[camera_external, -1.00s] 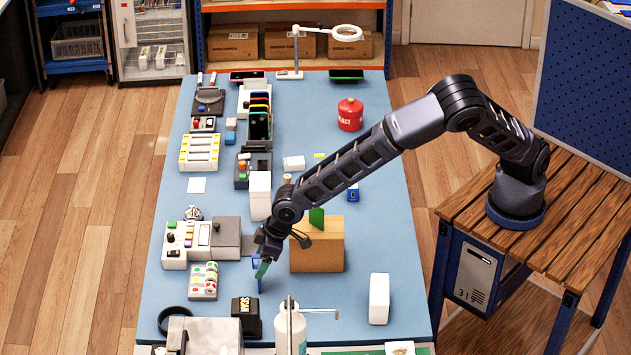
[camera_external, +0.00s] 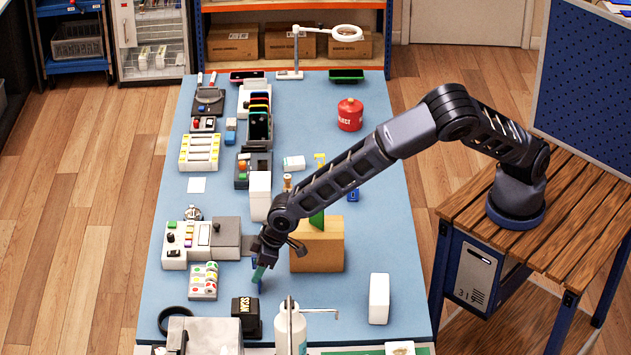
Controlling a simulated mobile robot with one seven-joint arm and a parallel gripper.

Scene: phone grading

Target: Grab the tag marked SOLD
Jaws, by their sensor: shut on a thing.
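My gripper (camera_external: 259,282) points down at the blue table, left of the cardboard-brown box and behind the black SCAN block. It is shut on a small blue piece (camera_external: 258,288) low over or at the tabletop; whether it touches the table I cannot tell. The jaws hide most of that piece, and no SOLD lettering can be read on it. Another small blue tag-like thing (camera_external: 353,193) stands beyond the arm, right of the middle; its marking is too small to read.
The brown box (camera_external: 317,255) with a green piece on top stands right of my gripper. The SCAN block (camera_external: 246,318), a white bottle (camera_external: 291,330) and a button tray (camera_external: 203,282) are close. A white block (camera_external: 379,298) stands right. Bare table lies between box and white block.

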